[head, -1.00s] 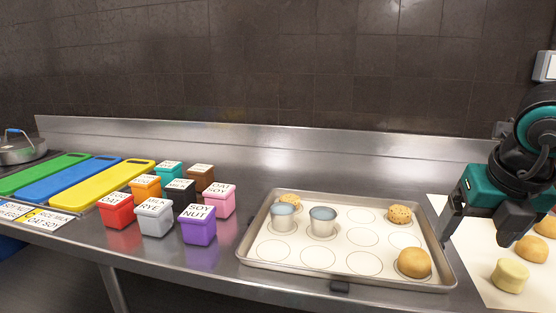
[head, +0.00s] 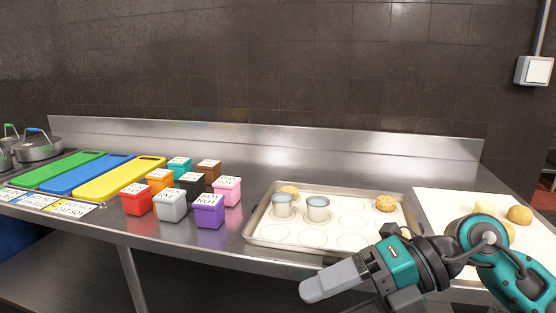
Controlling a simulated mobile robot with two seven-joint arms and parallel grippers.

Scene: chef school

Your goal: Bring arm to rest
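My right arm comes in from the right and crosses in front of the bench. My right gripper (head: 328,284) points left, low in the picture, in front of the baking tray's near edge. One grey finger shows clearly; the other is largely hidden, so I cannot tell how far apart they are. I see nothing held in the visible part. My arm hides the tray's front right corner. My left gripper is out of view.
A white sheet (head: 440,203) with several dough pieces (head: 519,214) lies right of the tray, partly behind my arm. Labelled coloured boxes (head: 209,213) stand left of the tray. Cutting boards (head: 120,178) and pots (head: 40,150) are farther left. Bare steel lies behind the tray.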

